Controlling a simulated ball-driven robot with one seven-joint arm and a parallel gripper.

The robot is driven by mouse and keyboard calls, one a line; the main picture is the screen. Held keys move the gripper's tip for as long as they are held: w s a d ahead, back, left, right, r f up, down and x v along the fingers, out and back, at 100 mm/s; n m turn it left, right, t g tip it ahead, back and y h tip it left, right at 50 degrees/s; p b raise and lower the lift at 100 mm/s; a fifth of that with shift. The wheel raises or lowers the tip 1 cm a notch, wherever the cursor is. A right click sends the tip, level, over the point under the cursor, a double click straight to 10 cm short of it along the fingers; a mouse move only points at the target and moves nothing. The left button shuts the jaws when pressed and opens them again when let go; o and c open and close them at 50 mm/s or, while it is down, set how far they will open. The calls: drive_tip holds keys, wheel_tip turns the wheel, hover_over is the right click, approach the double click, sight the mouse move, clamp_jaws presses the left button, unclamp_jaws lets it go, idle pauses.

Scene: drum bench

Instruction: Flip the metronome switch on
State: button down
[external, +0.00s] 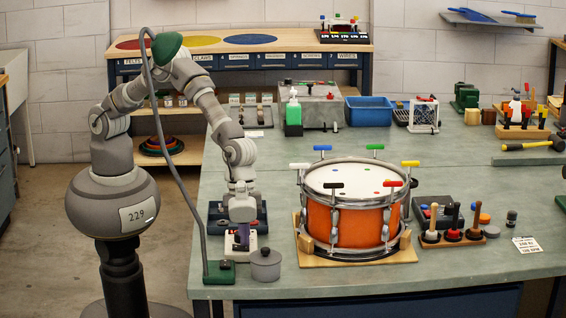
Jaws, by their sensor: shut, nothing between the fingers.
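My gripper (242,246) points straight down at the near left of the bench, its dark fingers together and empty. It is right over a small white device (232,254), which may be the metronome; its label is not readable. The gripper hides much of the device's top. I cannot tell whether the fingertips touch it. A dark blue panel (216,212) lies just behind, partly covered by my wrist. No switch can be made out clearly on either one, so its position cannot be told.
A gooseneck lamp with a green base (219,273) rises close in front of my arm. A grey lidded pot (265,265) stands right of the device. An orange drum (355,222) on a wooden stand is further right.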

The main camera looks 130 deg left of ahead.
drive_tip(key=shift+s+d+r, duration=0.15)
drive_tip(key=shift+s+d, duration=0.15)
drive_tip(key=w+p+v, duration=0.1)
drive_tip(key=p+v, duration=0.2)
drive_tip(key=v, duration=0.3)
drive_tip(key=w+a+p+v, duration=0.1)
drive_tip(key=w+p+v, duration=0.1)
drive_tip(key=v, duration=0.5)
drive_tip(key=shift+s+a+r+p, duration=0.2)
drive_tip(key=shift+a+r+p, duration=0.05)
drive_tip(key=shift+r+p, duration=0.25)
drive_tip(key=shift+f, duration=0.1)
